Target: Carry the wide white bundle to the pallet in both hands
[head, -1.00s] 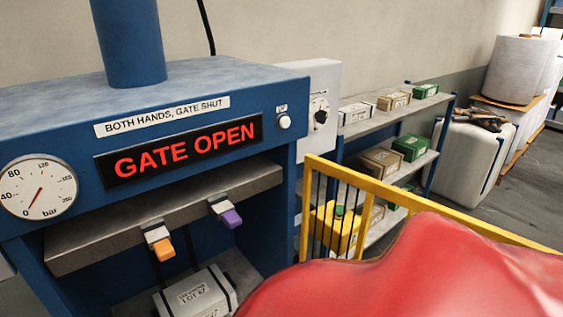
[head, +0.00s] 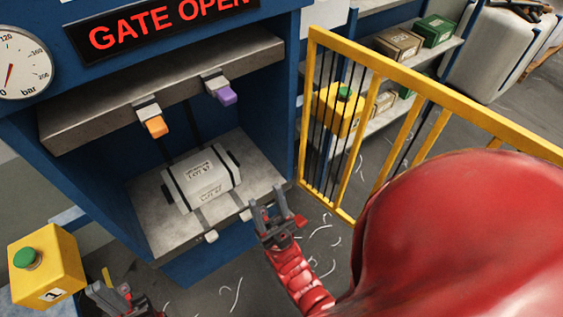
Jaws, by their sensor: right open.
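The wide white bundle (head: 203,182) lies on the grey lower plate (head: 150,215) of the blue press. Dark straps run round it and printed text shows on its front. My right gripper (head: 272,207) is open and empty, in front of the plate's right front corner, apart from the bundle. My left gripper (head: 113,285) is low at the bottom left, short of the plate and beside the yellow button box; I cannot tell whether its jaws are open. I cannot make out the pallet in this view.
The upper platen (head: 90,115) hangs above the bundle, with an orange tab (head: 156,127) and a purple tab (head: 228,96). A sign reads GATE OPEN. A yellow barred gate (head: 345,130) stands to the right. A yellow box with a green button (head: 45,265) is at left.

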